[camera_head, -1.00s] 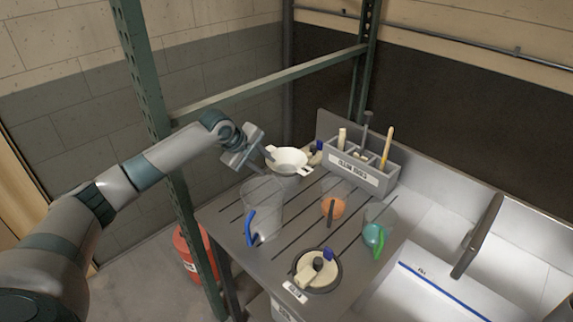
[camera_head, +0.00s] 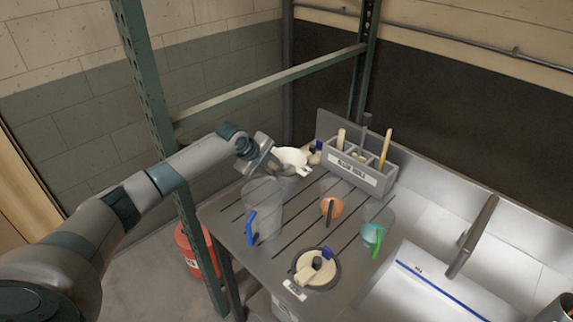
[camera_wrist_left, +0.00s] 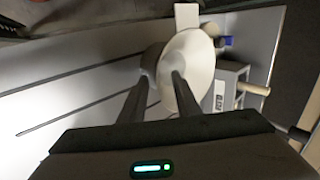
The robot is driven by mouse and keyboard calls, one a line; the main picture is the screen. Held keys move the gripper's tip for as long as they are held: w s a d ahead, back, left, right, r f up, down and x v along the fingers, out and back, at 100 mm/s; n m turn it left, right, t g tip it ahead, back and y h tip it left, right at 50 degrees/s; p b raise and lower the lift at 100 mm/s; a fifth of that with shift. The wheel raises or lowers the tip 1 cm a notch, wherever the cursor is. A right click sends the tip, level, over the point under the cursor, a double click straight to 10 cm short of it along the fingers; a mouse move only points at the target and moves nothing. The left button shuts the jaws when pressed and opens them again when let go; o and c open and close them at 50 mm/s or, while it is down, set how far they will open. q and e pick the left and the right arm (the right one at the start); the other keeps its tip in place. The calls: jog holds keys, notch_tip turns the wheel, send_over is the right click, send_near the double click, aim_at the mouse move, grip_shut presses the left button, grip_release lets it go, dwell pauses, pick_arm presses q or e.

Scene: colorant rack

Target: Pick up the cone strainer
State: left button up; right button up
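The cone strainer (camera_head: 292,157) is a white bowl with tabs on its rim, at the back left of the grey drainboard, partly hidden by my left gripper in the head view. It also shows in the left wrist view (camera_wrist_left: 199,62), where its mouth faces the camera. My left gripper (camera_head: 270,162) is at the strainer's left side. In the left wrist view its fingers (camera_wrist_left: 163,70) are apart: one overlaps the strainer's mouth, the other lies outside its left rim. I cannot tell if they touch it. My right gripper is not in view.
A clear pitcher with a blue handle (camera_head: 252,228) stands just in front of the strainer. A labelled grey tool caddy (camera_head: 350,171) is to its right. Cups with orange (camera_head: 331,207) and green (camera_head: 373,234) contents stand farther right. A green rack post (camera_head: 153,95) rises behind my left arm.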

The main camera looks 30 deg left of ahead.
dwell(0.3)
pick_arm(q)
grip_shut()
dwell(0.3)
jog(key=shift+r+b, duration=0.5)
jog(key=shift+r, duration=0.1)
notch_tip(320, 180, up, 2)
jog(key=shift+r+b, duration=0.2)
jog(key=shift+b, duration=0.5)
jog(key=s+d+r+b, duration=0.3)
jog(key=s+d+r, duration=0.4)
jog(key=d, duration=0.2)
jog(key=shift+s+r, duration=0.2)
jog(key=shift+s, duration=0.05)
